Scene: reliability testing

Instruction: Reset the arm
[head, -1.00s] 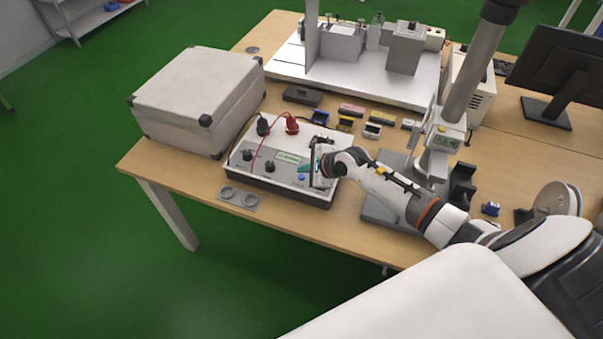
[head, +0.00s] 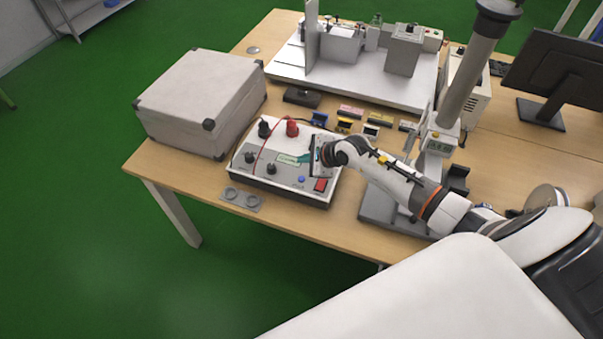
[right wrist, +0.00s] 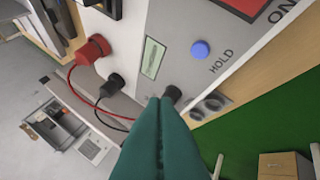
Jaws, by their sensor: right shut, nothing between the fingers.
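My right arm reaches in from the right in the head view. Its gripper (head: 304,159) is over the control box (head: 279,191), near the small display. In the right wrist view its teal fingers (right wrist: 163,106) are pressed together with nothing between them. That view shows the box's display (right wrist: 153,58), a blue button (right wrist: 201,50) marked HOLD and part of a red switch marked ON. The red switch (head: 321,185) also shows in the head view. Whether the fingertips touch the panel cannot be told. My left gripper is not in view.
A large grey case (head: 190,103) stands left of the box. A test stand with a column (head: 463,85) stands to the right. Small coloured blocks lie behind the box. A grey plate with two rings (head: 241,199) lies by the front edge. A monitor (head: 558,70) is at right.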

